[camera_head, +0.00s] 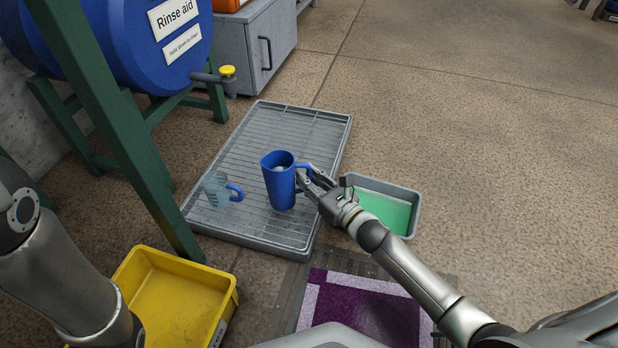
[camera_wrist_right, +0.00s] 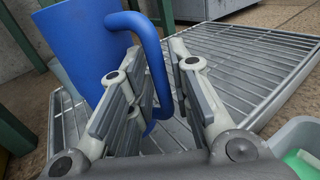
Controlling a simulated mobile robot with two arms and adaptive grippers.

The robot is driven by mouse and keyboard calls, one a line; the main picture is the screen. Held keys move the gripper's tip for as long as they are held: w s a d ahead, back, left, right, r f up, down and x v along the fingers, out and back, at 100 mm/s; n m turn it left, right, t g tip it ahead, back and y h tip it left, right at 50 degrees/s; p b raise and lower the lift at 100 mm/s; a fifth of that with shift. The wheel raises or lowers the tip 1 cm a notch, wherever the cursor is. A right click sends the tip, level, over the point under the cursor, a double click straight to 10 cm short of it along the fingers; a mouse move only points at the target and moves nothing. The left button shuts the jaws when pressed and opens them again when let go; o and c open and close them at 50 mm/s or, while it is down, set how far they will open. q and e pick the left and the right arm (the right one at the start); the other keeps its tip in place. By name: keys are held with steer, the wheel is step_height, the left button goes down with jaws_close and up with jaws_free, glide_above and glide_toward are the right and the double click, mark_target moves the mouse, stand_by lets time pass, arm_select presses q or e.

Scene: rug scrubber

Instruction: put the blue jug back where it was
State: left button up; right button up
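The blue jug (camera_head: 279,186) is upright at the grey grate tray (camera_head: 335,122), over its right part. I cannot tell whether its base touches the grate. Its handle (camera_wrist_right: 152,58) faces my right gripper (camera_head: 317,184). In the right wrist view my right gripper (camera_wrist_right: 163,95) has its fingers apart, one on each side of the handle, with a gap showing. The gripper hides the jug's lower part there. A clear jug with a blue handle (camera_head: 216,189) stands on the tray to the left. My left arm is at the left edge; its gripper is not visible.
A blue rinse aid barrel (camera_head: 120,40) with a yellow-topped tap (camera_head: 227,72) sits on a green stand (camera_head: 130,135). A yellow bin (camera_head: 180,300) is in front. A grey tub with green contents (camera_head: 385,208) stands right of the tray, near my right forearm. A purple rug (camera_head: 365,305) lies nearby.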

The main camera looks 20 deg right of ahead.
steer(key=shift+o, duration=0.6)
steer(key=shift+r, duration=0.25)
steer(key=p+v, duration=0.6)
steer(key=v, duration=0.6)
steer(key=shift+f, duration=0.15)
